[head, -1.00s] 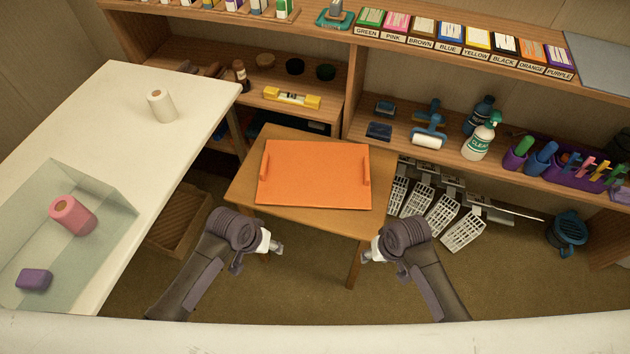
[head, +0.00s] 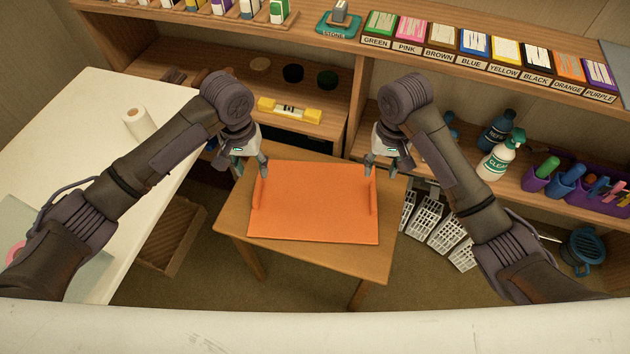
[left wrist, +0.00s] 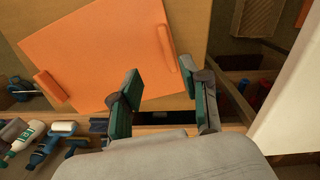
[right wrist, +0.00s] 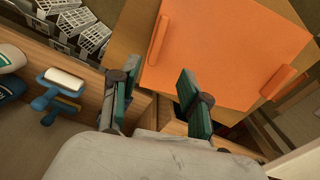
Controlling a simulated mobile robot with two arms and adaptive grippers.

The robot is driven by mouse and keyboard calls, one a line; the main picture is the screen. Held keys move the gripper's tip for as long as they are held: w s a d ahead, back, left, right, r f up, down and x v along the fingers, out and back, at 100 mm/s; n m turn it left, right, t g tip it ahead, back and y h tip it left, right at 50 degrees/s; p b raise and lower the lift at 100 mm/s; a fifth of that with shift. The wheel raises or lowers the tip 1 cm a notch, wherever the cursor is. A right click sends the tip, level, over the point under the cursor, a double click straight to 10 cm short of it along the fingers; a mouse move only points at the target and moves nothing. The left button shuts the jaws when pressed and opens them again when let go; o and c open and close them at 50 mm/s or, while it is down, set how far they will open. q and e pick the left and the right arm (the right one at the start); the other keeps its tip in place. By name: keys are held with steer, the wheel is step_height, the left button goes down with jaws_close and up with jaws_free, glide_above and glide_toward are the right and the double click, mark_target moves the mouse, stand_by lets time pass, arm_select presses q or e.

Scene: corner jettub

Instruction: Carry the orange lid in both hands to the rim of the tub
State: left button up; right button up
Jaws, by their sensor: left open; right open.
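The flat orange lid (head: 314,205) lies on the small wooden table (head: 235,225), with a raised handle along its left and right sides. My left gripper (head: 252,164) is open above the lid's far left corner, by the left handle. In the left wrist view that handle (left wrist: 165,46) shows just beyond the fingers. My right gripper (head: 385,163) is open by the far right corner. In the right wrist view the right handle (right wrist: 157,40) shows just beyond its fingers. Both grippers are empty. The clear tub (head: 98,272) at lower left is mostly hidden by my left arm.
The white table (head: 80,110) on the left bears a paper roll (head: 138,123). A wooden shelf unit (head: 360,90) stands close behind the grippers, holding a yellow level (head: 289,108) and a spray bottle (head: 500,158). White racks (head: 445,232) stand right of the small table.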

mark_target(256, 192)
arm_select(q)
steer(key=f, duration=1.2)
steer(key=shift+w+a+f, duration=0.2)
steer(key=shift+w+a, duration=0.15)
arm_select(e)
steer(key=f, duration=1.2)
steer(key=shift+w+d+f, duration=0.1)
steer(key=shift+w+d, duration=0.05)
steer(key=shift+w, duration=0.2)
arm_select(q)
jaws_close()
arm_select(e)
jaws_close()
arm_select(q)
steer(key=shift+r, duration=0.1)
